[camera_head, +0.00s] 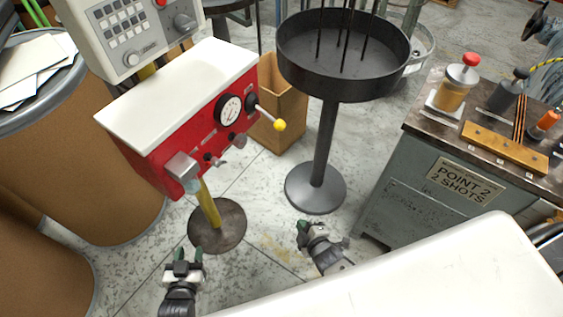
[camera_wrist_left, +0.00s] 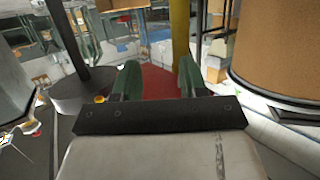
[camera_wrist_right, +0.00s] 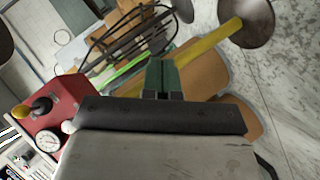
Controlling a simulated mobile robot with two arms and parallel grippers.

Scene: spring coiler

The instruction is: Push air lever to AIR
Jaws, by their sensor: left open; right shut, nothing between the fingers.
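A red control box (camera_head: 180,150) with a white top stands on a yellow post. Its front carries a round gauge (camera_head: 229,110), a lever with a yellow knob (camera_head: 280,125) sticking out at the right end, and smaller levers (camera_head: 216,160) below. No AIR marking is readable. My left gripper (camera_head: 183,257) is open and empty, low in front of the box; the red box shows between its fingers in the left wrist view (camera_wrist_left: 160,82). My right gripper (camera_head: 306,231) is shut and empty, below and right of the yellow knob, apart from it. The knob also shows in the right wrist view (camera_wrist_right: 20,111).
A round black tray on a stand (camera_head: 345,62) is right of the box. A grey cabinet (camera_head: 440,190) with pots and tools stands at right. Brown drums (camera_head: 80,180) stand at left. A white surface (camera_head: 430,275) fills the bottom right.

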